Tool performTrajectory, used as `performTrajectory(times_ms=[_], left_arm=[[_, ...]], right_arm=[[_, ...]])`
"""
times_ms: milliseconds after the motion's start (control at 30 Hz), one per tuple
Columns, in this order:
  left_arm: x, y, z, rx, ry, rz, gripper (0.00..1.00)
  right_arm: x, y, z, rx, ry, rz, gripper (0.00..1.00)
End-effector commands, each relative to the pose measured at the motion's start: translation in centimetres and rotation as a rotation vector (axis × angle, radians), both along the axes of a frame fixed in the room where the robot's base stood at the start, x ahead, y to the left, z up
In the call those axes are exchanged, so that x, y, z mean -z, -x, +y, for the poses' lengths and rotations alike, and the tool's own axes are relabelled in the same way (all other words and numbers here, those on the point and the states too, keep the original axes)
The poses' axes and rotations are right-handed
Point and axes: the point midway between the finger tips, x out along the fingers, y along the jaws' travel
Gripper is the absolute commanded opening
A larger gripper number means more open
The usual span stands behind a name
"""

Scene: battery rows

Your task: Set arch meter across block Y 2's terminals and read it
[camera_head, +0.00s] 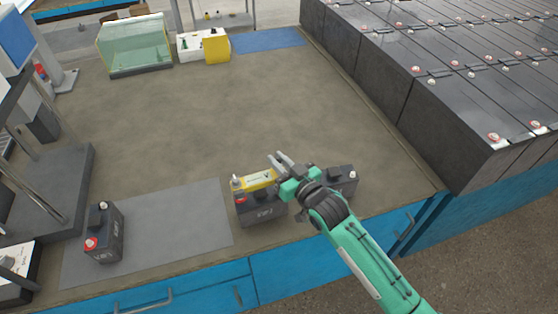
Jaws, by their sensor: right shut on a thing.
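The yellow arch meter (258,181) is at the top of a dark block (262,209) near the table's front edge. Its left foot is close to that block's red terminal (241,199); I cannot tell whether it touches, and its right end is partly hidden. My right gripper (281,165) is shut on the meter, reaching in from the lower right. A second dark block (344,182) stands to the right, partly behind my arm. A third block (104,236) stands at the left. The block labels and the meter's reading are too small to read. My left gripper is out of view.
A grey mat (165,220) lies under the left block. A glass-sided box (135,45), a white and yellow container (204,46) and a blue mat (268,40) are at the back. Dark battery rows (400,100) border the right. The table's middle (220,115) is clear.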

Motion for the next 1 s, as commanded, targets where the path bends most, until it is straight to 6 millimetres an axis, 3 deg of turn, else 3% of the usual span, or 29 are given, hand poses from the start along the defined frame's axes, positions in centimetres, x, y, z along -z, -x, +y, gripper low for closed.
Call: performTrajectory(times_ms=[300,700,1000], left_arm=[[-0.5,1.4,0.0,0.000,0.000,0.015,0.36],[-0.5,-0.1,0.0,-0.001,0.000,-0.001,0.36],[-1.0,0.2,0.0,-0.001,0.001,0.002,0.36]], right_arm=[[-0.1,0.0,0.0,-0.001,-0.010,0.005,0.00],[-0.1,0.0,0.0,-0.001,-0.010,0.005,0.00],[-0.1,0.0,-0.1,0.000,-0.017,0.012,0.00]])
